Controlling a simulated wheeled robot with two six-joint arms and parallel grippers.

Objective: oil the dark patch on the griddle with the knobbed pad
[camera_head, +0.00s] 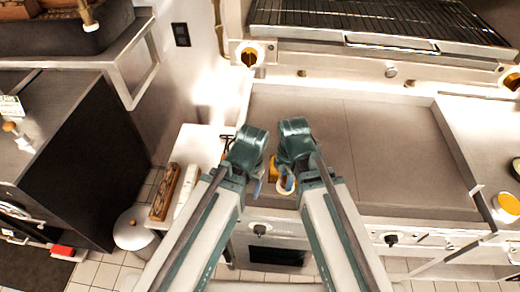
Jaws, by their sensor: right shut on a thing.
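The griddle (395,150) is a wide grey-brown plate with raised metal edges and a faint seam running across it. I cannot make out a distinct dark patch on it; the arms cover part of its left side. My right gripper (287,181) is over the griddle's front left part, shut on a small pale and yellow-orange thing (287,187), which looks like the knobbed pad. Its knob and underside are mostly hidden, and I cannot tell whether it touches the plate. My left gripper (259,184) is just left of it, and its opening is hidden.
A barred grill (380,20) stands behind the griddle. A white side counter (205,145) lies left, with a wooden block (167,192) near it. A yellow-topped bowl (509,203) is at the right edge. The griddle's middle and right are clear.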

